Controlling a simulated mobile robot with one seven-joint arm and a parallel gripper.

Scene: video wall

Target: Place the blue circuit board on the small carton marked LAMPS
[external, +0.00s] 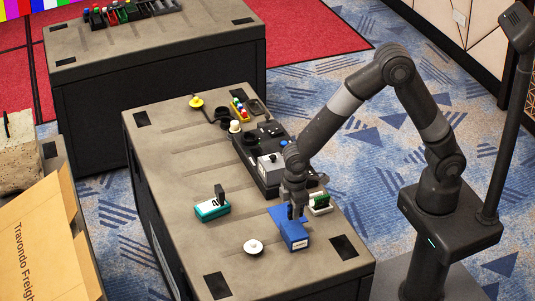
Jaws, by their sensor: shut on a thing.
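My gripper (293,212) points down over the front right of the near case top. It is shut on a thin blue piece (279,214), which looks like the blue circuit board; my fingers hide part of it. Directly below and in front is a small blue carton (293,235) with a white label on its front, too small to read. The board overlaps the carton's back edge in this view. I cannot tell whether the two touch. A teal carton (212,210) with a black upright item on it stands to the left; its marking is unreadable.
A white holder (319,204) with a green board stands close to the right of my gripper. A black device (262,160) lies behind. A white round item (253,247) sits front left. A yellow round item (196,102) is at the back. The case's left part is mostly clear.

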